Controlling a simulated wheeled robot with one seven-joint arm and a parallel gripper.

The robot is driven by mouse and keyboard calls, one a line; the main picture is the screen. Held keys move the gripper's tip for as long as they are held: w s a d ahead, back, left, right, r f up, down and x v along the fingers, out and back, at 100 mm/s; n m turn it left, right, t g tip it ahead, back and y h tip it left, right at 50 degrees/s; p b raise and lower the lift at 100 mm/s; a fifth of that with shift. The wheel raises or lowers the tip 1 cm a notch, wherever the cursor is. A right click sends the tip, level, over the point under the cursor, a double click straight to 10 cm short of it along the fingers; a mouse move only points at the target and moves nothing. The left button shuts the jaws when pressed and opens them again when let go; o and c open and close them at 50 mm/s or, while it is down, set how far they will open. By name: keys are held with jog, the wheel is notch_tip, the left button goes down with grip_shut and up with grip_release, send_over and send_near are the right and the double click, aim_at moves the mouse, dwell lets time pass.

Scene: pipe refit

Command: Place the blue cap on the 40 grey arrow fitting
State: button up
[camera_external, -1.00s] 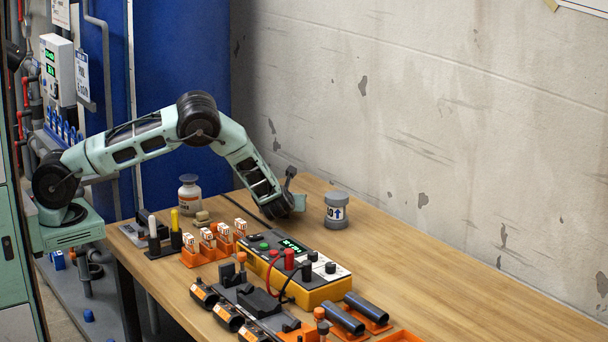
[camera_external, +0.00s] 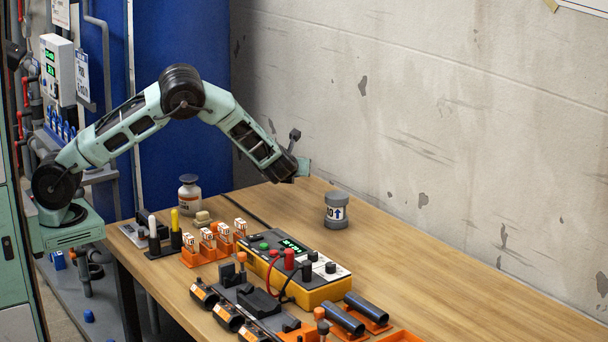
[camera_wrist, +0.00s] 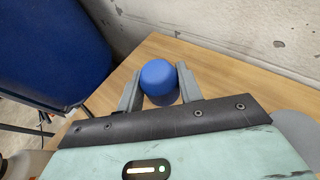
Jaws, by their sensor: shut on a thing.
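The blue cap (camera_wrist: 159,80) is between the two grey fingers of my gripper (camera_wrist: 158,88) in the wrist view, and they are shut on it. In the external view my gripper (camera_external: 303,168) is raised above the table, left of the fitting, and the cap is hidden there. The grey fitting (camera_external: 336,224) stands upright on the table near the wall, with a white label showing "40" partly and a blue up arrow. My gripper and the fitting are clearly apart.
A yellow meter (camera_external: 315,290) with red and black leads lies in front of the fitting. Orange holders (camera_external: 190,258), black pipes (camera_external: 363,309) and a white bottle (camera_external: 189,194) stand on the table (camera_external: 440,270). The table right of the fitting is clear.

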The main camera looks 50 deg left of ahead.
aim_at(336, 195)
jog(key=w+d+r+m+t+h, duration=0.1)
jog(key=w+d+r+m+h, duration=0.1)
jog(key=d+r, duration=0.35)
jog(key=w+d+r+m+t+h, duration=0.1)
jog(key=d+r+m+t+h, duration=0.15)
jog(key=d, duration=0.55)
jog(key=shift+n+g+y, duration=0.25)
jog(key=shift+g+y, duration=0.1)
jog(key=f, duration=0.6)
jog(key=d+f, duration=0.1)
jog(key=f, duration=0.2)
jog(key=shift+w+f, duration=0.1)
jog(key=shift+w, duration=0.05)
jog(key=shift+f, duration=0.1)
jog(key=shift+f, duration=0.15)
jog(key=o, duration=1)
jog(key=shift+c, duration=0.2)
jog(key=shift+r, duration=0.2)
